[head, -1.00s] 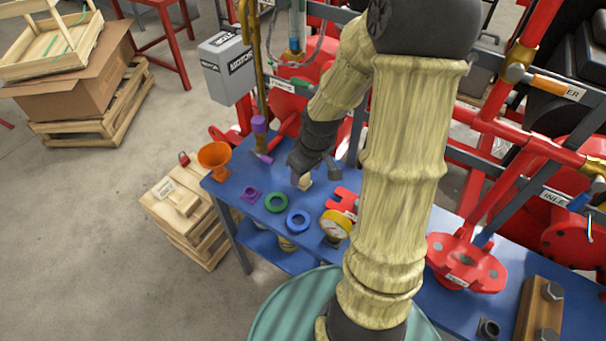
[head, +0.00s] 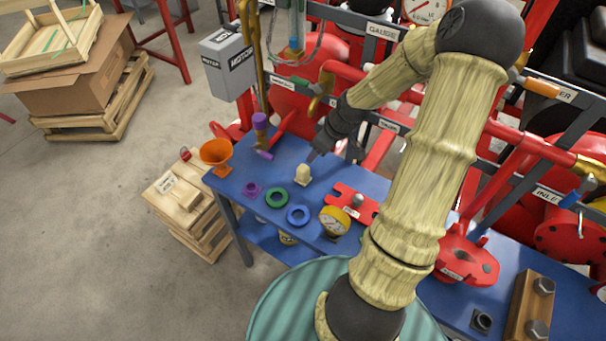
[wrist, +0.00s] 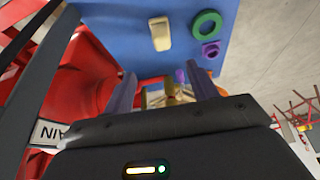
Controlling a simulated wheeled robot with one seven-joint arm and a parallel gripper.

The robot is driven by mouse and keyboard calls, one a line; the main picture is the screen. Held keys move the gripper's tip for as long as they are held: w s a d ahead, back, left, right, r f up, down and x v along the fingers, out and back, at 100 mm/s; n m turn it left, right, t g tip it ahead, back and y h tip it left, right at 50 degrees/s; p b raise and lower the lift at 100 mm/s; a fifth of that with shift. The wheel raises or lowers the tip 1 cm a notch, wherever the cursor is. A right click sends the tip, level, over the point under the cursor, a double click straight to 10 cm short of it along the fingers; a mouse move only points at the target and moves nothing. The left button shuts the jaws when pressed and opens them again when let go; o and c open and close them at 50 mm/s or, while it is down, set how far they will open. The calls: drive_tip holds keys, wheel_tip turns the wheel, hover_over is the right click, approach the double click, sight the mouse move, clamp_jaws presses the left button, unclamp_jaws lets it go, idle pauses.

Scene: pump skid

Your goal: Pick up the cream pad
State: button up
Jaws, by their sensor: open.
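The cream pad (head: 303,174) stands on the blue table (head: 262,232), behind the green and blue rings. In the wrist view the cream pad (wrist: 160,33) lies on the blue surface, beyond my fingers and apart from them. My gripper (head: 318,152) is above and just to the right of the pad in the head view, partly hidden by the wrist. In the wrist view my gripper (wrist: 163,85) shows two separated fingers with nothing held between them.
A green ring (head: 277,198), a blue ring (head: 298,215), a yellow gauge (head: 334,221) and a red plate (head: 350,203) are close to the pad. Red pipework stands behind.

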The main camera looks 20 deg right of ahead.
sight(304, 167)
drive_tip(key=p+x, duration=0.1)
drive_tip(key=x, duration=0.9)
drive_tip(key=shift+w+a+f, duration=0.1)
drive_tip(key=shift+f, duration=0.3)
drive_tip(key=shift+p+x, duration=1.1)
drive_tip(key=shift+x, duration=1.5)
drive_tip(key=shift+a, duration=0.2)
drive_tip(key=shift+c, duration=0.2)
drive_tip(key=c, duration=0.9)
